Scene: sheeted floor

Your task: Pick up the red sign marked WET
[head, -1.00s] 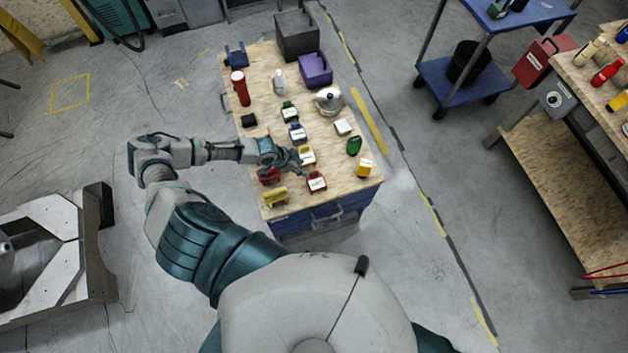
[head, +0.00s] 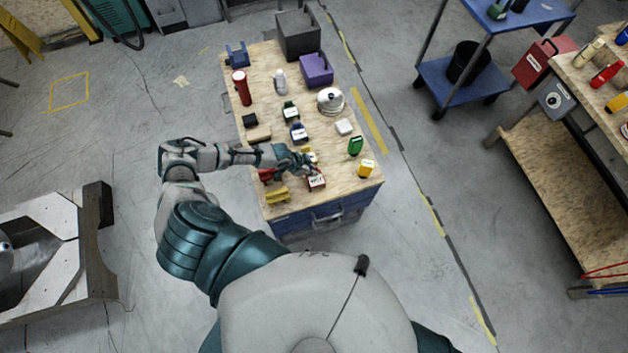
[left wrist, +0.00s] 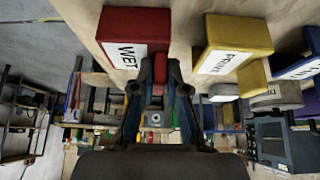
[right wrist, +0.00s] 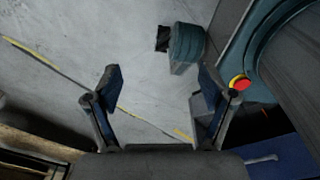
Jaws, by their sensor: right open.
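The red sign marked WET (head: 316,184) is at the near end of the wooden-topped bench (head: 283,211). In the left wrist view the red sign (left wrist: 133,28) shows its white WET label, with a narrower red part between my fingers. My left gripper (head: 308,165) reaches it from the left; in the left wrist view its fingertips (left wrist: 160,68) are close together on either side of that red part. Whether the sign is off the bench top is not clear. My right gripper (right wrist: 160,78) is open and empty, above the grey floor.
A yellow sign (left wrist: 231,42) is close beside the red one. A yellow block (head: 277,195), a small yellow item (head: 366,168) and a green item (head: 355,146) stand nearby. A kettle (head: 330,100) and purple box (head: 316,69) are farther back.

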